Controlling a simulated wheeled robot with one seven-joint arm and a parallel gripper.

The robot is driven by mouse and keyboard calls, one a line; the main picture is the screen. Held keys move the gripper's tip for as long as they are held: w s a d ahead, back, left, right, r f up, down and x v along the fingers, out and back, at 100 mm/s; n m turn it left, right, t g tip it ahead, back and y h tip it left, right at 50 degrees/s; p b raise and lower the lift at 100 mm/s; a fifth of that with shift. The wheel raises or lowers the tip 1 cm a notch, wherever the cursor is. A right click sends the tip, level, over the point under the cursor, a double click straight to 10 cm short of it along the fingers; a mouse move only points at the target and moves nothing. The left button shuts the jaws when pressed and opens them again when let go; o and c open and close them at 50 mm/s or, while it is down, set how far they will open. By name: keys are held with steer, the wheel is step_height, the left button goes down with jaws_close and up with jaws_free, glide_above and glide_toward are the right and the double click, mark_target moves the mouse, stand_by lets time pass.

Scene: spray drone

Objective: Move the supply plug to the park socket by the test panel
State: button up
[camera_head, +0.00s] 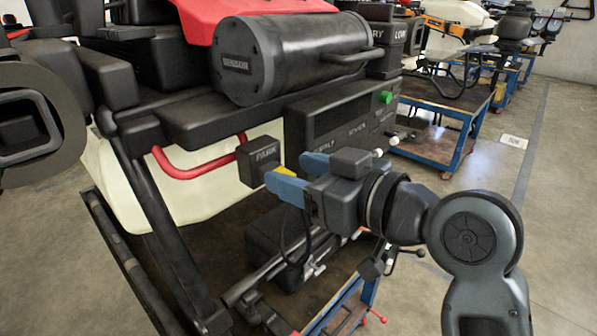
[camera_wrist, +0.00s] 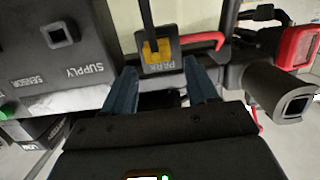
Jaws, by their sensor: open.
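The yellow supply plug (camera_head: 286,173) sits at the dark PARK socket block (camera_head: 260,159) beside the test panel (camera_head: 345,125). In the wrist view the plug (camera_wrist: 157,51) is against the face of the PARK block (camera_wrist: 170,66), with its black cable leading away. Its depth in the socket is hidden. My gripper (camera_head: 288,171) is open, its blue fingers apart. In the wrist view the gripper (camera_wrist: 158,66) has one finger to each side of the plug, with visible gaps. The SUPPLY socket (camera_wrist: 59,34) on the panel shows an empty square hole.
A red curved tube (camera_head: 200,168) runs left of the PARK block. A black cylinder (camera_head: 290,58) overhangs above. The plug's cable (camera_head: 283,235) loops below my gripper. A blue-framed cart (camera_head: 440,155) stands behind right. Open floor lies at the right.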

steer(key=b+v, duration=0.1)
steer(key=v, duration=0.6)
steer(key=shift+s+d, duration=0.1)
steer(key=s+d+f+m+t+h, duration=0.2)
steer(key=s+d+f+m+h, duration=0.3)
steer(key=f, duration=0.4)
steer(key=s+d+f+m+t+h, duration=0.2)
steer(key=s+d+f+m+h, duration=0.15)
steer(key=s+d+f, duration=0.5)
steer(key=s+d+m+h, duration=0.1)
steer(key=s+d+h, duration=0.1)
steer(key=s, duration=0.8)
steer(key=s+d+f+m+h, duration=0.1)
steer(key=s+d+h, duration=0.1)
steer(key=s, duration=0.8)
steer(key=shift+s+d+f+t, duration=0.3)
steer(key=shift+d+f+t, duration=0.1)
steer(key=shift+d, duration=0.25)
steer(key=shift+c, duration=0.3)
